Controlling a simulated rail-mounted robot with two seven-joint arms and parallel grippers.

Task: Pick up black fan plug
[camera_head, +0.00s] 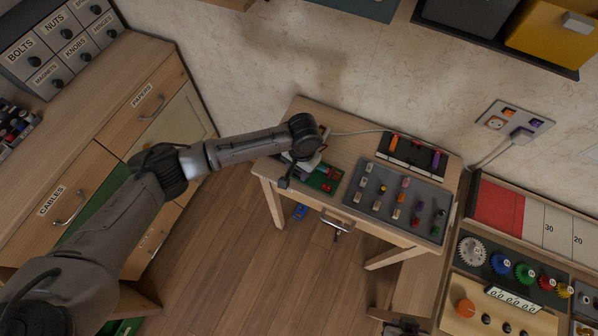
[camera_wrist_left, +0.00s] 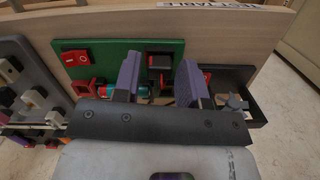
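My left gripper (camera_head: 288,180) is over the green board (camera_head: 325,179) at the left end of the small wooden table. In the left wrist view its two purple-padded fingers (camera_wrist_left: 160,75) are apart with a clear gap. A dark square part with red on it (camera_wrist_left: 160,57) shows beyond the gap. I cannot tell whether it is the black fan plug. The board (camera_wrist_left: 115,52) also carries a red switch (camera_wrist_left: 75,58) and a red and teal cylinder part (camera_wrist_left: 120,90). A dark shape at the bottom edge may be my right gripper (camera_head: 402,328); its fingers are unclear.
A grey tray (camera_head: 372,206) with several small coloured pieces sits right of the board. A black holder (camera_head: 412,154) with orange and purple pieces is behind it. A wall socket (camera_head: 514,120) has a cable. Drawers (camera_head: 100,150) stand at left; the floor (camera_head: 225,255) in front is mostly clear.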

